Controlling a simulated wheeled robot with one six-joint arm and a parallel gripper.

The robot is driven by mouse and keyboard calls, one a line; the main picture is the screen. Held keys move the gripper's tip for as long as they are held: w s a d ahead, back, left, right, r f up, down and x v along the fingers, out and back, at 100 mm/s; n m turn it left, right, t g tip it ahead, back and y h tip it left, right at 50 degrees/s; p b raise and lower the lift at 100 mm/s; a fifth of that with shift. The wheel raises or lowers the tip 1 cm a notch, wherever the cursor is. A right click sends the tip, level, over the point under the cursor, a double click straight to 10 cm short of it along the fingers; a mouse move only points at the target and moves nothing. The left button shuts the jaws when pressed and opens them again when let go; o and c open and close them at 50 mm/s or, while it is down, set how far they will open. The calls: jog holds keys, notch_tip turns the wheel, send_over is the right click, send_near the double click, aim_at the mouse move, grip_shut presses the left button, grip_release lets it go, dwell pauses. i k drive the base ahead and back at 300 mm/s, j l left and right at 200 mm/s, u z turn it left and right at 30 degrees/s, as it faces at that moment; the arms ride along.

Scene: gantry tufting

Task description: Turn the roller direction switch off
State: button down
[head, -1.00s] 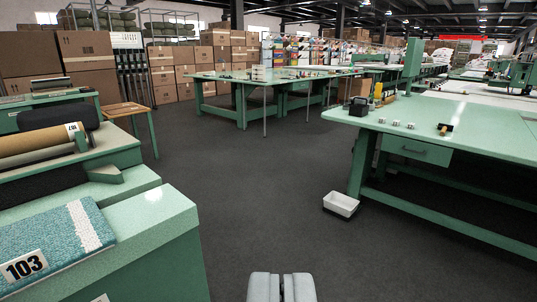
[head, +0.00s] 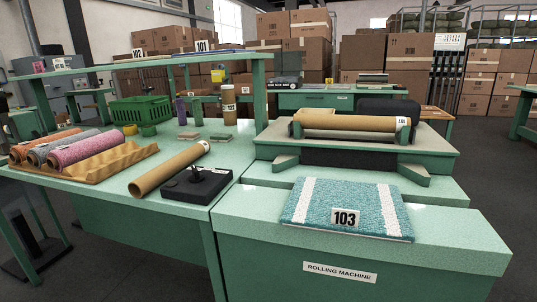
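The rolling machine (head: 345,255) stands at the centre right, with a "ROLLING MACHINE" label on its front. A cardboard tube (head: 350,121) lies on its rollers. To its left, a black control box (head: 195,185) with a small upright knob or lever sits on the green table; it may be the roller direction switch, but its markings and position are too small to tell. My gripper is not in view now.
A teal carpet sample (head: 345,207) marked 103 lies on the machine's front top. A loose cardboard tube (head: 170,168), rolled carpets (head: 62,148) and a green crate (head: 139,111) are on the table (head: 150,205). Dark floor is open at the right.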

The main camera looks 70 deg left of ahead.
aim_at(196, 177)
jog(key=u, duration=2.2)
